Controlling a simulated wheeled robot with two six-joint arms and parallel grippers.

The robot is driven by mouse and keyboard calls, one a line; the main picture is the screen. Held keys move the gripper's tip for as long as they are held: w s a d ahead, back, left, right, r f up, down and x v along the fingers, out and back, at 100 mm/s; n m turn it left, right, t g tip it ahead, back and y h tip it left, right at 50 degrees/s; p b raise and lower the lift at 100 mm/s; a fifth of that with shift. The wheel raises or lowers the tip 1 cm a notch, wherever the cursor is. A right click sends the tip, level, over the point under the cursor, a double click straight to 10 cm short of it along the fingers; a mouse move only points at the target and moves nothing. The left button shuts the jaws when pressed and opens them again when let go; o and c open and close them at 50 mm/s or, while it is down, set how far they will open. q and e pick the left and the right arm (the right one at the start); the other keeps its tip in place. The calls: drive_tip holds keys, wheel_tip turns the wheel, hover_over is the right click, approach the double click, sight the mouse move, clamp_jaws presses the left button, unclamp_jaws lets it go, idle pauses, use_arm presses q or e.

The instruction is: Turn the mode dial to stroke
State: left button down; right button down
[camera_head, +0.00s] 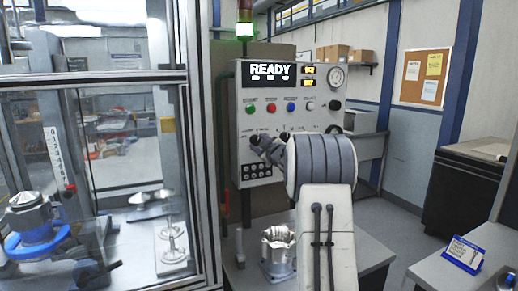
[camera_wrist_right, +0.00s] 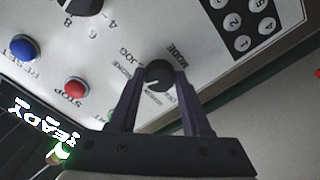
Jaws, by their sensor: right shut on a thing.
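The mode dial (camera_wrist_right: 158,74) is a round black knob with a white pointer mark on a pale panel, beneath the printed word MODE. JOG is readable beside it; the other position labels are too small or partly covered. In the right wrist view the pointer mark faces the lower left, toward the gripper's palm. My right gripper (camera_wrist_right: 160,78) has one finger on each side of the dial and is shut on it. In the head view my right gripper (camera_head: 265,146) reaches the lower left of the control panel (camera_head: 300,118), where my arm covers part of it. My left gripper is out of view.
The display (camera_head: 270,70) reads READY. A blue RESET button (camera_wrist_right: 25,47), a red STOP button (camera_wrist_right: 76,87), another black dial (camera_wrist_right: 84,5) and a keypad (camera_wrist_right: 247,22) surround the mode dial. A glazed cabinet (camera_head: 196,150) stands left of the panel; a metal housing (camera_head: 279,252) stands below.

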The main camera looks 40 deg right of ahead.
idle(0.5)
drive_tip(key=shift+c, duration=1.8)
unclamp_jaws()
drive_tip(key=b+v, duration=0.3)
drive_tip(key=v, duration=0.7)
drive_tip(key=shift+s, duration=0.25)
